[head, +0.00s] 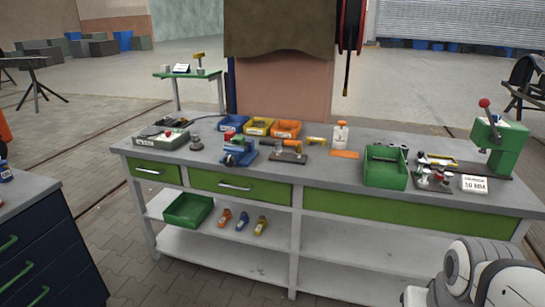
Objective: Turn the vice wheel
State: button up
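A small blue vice (245,156) stands on the workbench (330,171), left of its middle. A dark round part at its front left looks like the vice wheel (229,160), but it is too small to make out its rim or angle. Something red shows at the top of the vice. White and grey links of my own arm fill the bottom right corner, well apart from the vice. My gripper's fingers do not show.
Blue, yellow and orange bins (286,129) stand behind the vice. A green crate (386,168) and a green press (497,145) stand farther right. A dark drawer cabinet (45,245) is at the left.

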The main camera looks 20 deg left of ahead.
aim_at(229, 160)
jog(key=k, duration=1.3)
jog(key=u, duration=0.55)
jog(key=i, duration=0.8)
jog(key=u, duration=0.35)
jog(key=i, duration=1.7)
jog(key=z, duration=0.7)
jog(key=k, duration=0.8)
jog(key=z, duration=0.1)
